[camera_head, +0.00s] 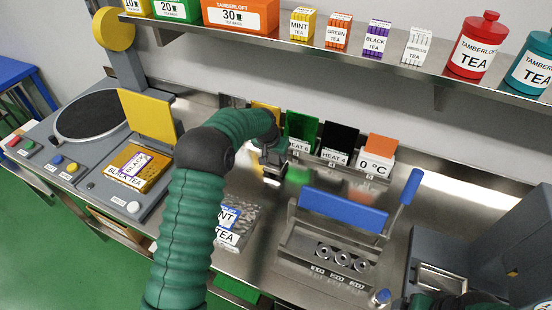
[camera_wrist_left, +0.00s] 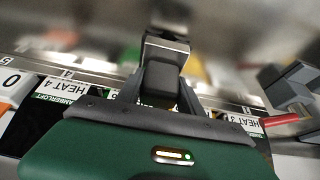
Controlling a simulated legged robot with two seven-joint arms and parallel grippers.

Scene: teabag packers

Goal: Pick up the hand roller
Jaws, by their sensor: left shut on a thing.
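My left gripper (camera_head: 272,170) is low over the steel counter, in front of the row of coloured heat cards. In the left wrist view its fingers (camera_wrist_left: 166,50) are closed together. A dark, blurred shape (camera_wrist_left: 170,14) shows just beyond the fingertips. It looks like the hand roller held in the jaws, but its form is unclear, and in the head view my arm and gripper hide most of it. My right gripper is not clearly in view; only a bit of dark green arm shows at the bottom right.
Heat cards, including a green one (camera_head: 301,131), stand close behind the gripper. A press with a blue bar (camera_head: 343,211) stands to the right. A mint tea box (camera_head: 229,239) lies beside my arm. The shelf (camera_head: 360,62) with tea boxes runs above.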

